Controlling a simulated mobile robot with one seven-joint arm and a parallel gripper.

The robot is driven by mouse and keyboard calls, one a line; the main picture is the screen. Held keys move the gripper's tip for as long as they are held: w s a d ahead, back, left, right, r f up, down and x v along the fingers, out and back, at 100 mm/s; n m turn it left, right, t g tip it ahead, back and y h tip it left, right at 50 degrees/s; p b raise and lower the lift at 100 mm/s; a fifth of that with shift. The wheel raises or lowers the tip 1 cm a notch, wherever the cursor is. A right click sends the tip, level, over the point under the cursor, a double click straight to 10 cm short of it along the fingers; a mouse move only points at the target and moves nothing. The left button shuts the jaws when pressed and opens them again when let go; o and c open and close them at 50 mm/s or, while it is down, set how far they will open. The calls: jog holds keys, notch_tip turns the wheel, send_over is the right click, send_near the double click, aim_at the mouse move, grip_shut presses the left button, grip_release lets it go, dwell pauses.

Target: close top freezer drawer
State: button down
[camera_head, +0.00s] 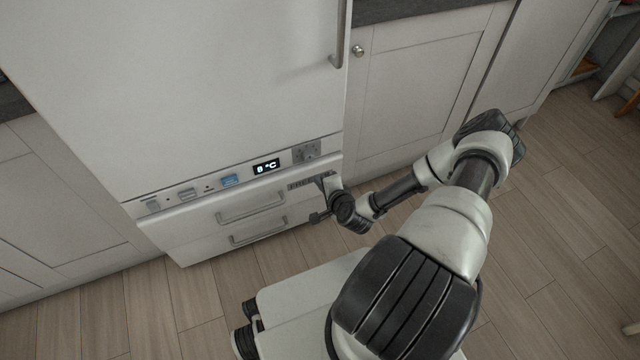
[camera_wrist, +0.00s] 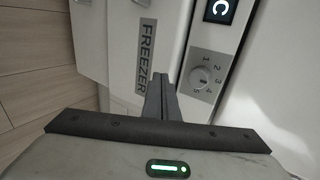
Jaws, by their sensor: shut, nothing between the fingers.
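The top freezer drawer (camera_head: 190,224) is the upper of two white fronts at the bottom of the fridge, with a bar handle (camera_head: 250,207). It looks flush or nearly so; I cannot tell whether a small gap remains. My gripper (camera_head: 323,183) is at the drawer's right end, by the FREEZER label. In the wrist view my gripper (camera_wrist: 160,80) has its fingers together and empty, pointing at the drawer front (camera_wrist: 122,35) beside the label (camera_wrist: 145,55). I cannot tell whether the fingertips touch it.
The lower drawer's handle (camera_head: 258,230) is below. The control panel with its display (camera_head: 266,166) and dial (camera_wrist: 203,76) is just above the top drawer. A white cupboard (camera_head: 410,90) stands to the right. The wooden floor (camera_head: 200,315) in front is clear beside my base.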

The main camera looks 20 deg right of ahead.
jog(key=p+v, duration=0.3)
jog(key=v, duration=0.7)
jog(key=shift+s, duration=0.1)
